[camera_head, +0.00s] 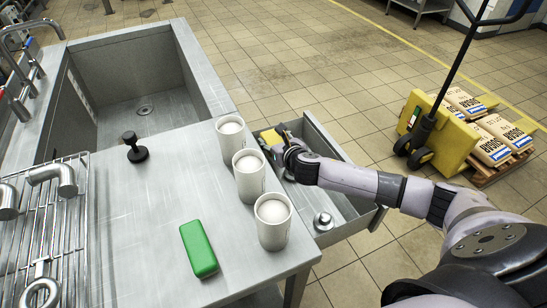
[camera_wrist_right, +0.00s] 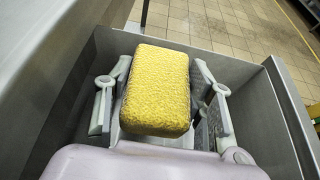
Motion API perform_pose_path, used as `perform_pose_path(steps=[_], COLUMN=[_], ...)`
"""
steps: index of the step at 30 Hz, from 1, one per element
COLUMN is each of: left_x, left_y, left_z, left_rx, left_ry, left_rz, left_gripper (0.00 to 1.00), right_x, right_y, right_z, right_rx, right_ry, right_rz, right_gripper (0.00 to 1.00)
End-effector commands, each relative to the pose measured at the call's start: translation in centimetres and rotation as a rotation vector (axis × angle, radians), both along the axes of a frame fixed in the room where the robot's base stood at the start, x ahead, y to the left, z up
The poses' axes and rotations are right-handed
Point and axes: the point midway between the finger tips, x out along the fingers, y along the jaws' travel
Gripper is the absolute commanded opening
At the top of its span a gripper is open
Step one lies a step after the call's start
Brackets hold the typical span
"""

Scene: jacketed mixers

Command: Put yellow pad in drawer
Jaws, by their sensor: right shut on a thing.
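The yellow pad (camera_wrist_right: 157,90) is a textured block between the fingers of my right gripper (camera_wrist_right: 160,95) in the right wrist view. The gripper is shut on it. In the head view a small part of the yellow pad (camera_head: 271,137) shows beside my right gripper (camera_head: 283,150), at the far end of the open drawer (camera_head: 348,224). The gripper and pad are inside the drawer's outline, between its walls. I cannot tell whether the pad touches the drawer floor. My left gripper is not in view.
Three white containers (camera_head: 249,174) stand along the counter edge beside the drawer. A metal knob-like object (camera_head: 323,221) lies in the drawer's near end. A green block (camera_head: 198,249), a black stamp-like object (camera_head: 134,147) and a wire rack (camera_head: 45,225) are on the counter. A sink (camera_head: 140,85) lies behind.

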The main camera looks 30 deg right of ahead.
Motion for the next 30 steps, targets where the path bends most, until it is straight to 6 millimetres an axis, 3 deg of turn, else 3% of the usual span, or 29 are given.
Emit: perform_pose_path(steps=[8, 15, 27, 28, 30], left_x=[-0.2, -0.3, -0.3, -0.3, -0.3], left_y=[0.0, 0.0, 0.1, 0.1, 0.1], left_z=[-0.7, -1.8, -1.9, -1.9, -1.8], left_rx=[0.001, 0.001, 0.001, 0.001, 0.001], left_ry=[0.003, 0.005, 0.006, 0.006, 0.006], left_rz=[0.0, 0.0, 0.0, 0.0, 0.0], left_gripper=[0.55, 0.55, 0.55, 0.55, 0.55], right_x=[0.0, 0.0, 0.0, 0.0, 0.0], right_y=[0.0, 0.0, 0.0, 0.0, 0.0], right_z=[-2.5, -6.0, -6.4, -6.4, -6.4], right_rx=[0.0, 0.0, 0.0, -0.001, -0.001], right_ry=[0.0, 0.0, -0.001, -0.001, -0.001], right_rz=[0.0, -0.001, 0.0, 0.0, 0.0], right_gripper=[0.22, 0.22, 0.22, 0.5, 0.55])
